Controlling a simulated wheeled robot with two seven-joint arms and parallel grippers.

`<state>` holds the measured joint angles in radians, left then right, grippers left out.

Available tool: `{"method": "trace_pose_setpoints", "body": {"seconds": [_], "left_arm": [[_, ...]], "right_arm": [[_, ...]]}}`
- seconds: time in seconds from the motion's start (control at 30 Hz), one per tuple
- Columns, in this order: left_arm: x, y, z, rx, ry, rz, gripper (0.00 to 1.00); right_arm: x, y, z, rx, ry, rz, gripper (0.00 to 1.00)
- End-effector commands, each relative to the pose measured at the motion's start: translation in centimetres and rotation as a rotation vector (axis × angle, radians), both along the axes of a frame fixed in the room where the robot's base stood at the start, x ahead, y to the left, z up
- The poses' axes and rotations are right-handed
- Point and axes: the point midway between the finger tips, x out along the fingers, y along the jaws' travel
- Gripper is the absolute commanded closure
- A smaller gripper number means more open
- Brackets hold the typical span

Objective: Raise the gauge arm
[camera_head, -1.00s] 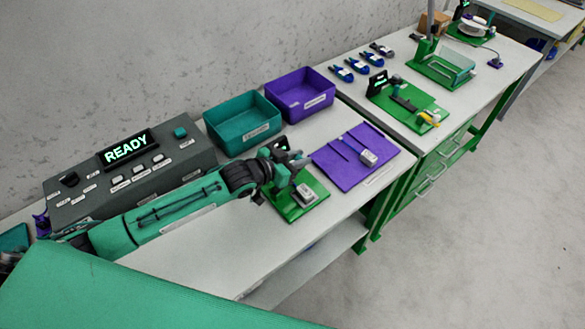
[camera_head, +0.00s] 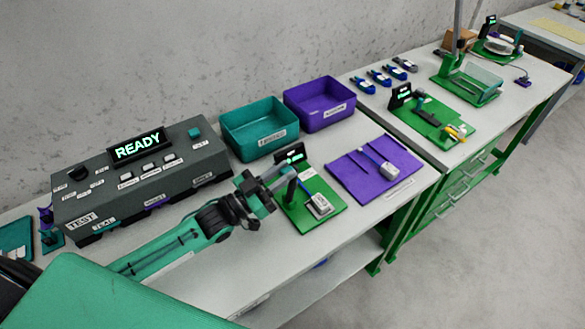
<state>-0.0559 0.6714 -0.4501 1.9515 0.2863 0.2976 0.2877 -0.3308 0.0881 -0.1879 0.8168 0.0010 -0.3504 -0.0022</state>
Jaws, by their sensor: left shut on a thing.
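My left gripper (camera_head: 277,181) reaches in from the left and is at the left edge of a small green fixture (camera_head: 295,217) on the near bench. The fixture carries a small lit display (camera_head: 291,155), a dark upright piece beside my fingertips, and a white block (camera_head: 319,205) with a thin blue strip behind it. My left gripper is shut on a slim dark part, seemingly the gauge arm; the fingers hide most of it. My right gripper is not in view.
A control box (camera_head: 140,183) with a READY display stands left. A teal bin (camera_head: 258,126) and a purple bin (camera_head: 319,105) stand behind. A purple plate (camera_head: 350,180) lies right of the fixture. Another green fixture (camera_head: 445,112) stands on the farther bench.

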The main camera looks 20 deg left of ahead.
Motion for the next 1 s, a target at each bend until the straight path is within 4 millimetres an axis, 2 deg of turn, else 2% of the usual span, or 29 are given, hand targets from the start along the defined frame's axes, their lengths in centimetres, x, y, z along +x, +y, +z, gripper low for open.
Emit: {"method": "trace_pose_setpoints", "body": {"seconds": [0.4,0.97,1.0], "left_arm": [[-1.9,1.3,-1.3,0.008,0.017,0.001,1.0],[-2.1,1.4,-1.8,0.009,0.022,0.0,1.0],[-2.1,1.4,-1.8,0.009,0.022,0.0,0.7]], "right_arm": [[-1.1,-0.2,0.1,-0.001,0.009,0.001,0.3],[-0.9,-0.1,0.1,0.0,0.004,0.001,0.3],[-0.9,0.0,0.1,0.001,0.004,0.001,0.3]]}}
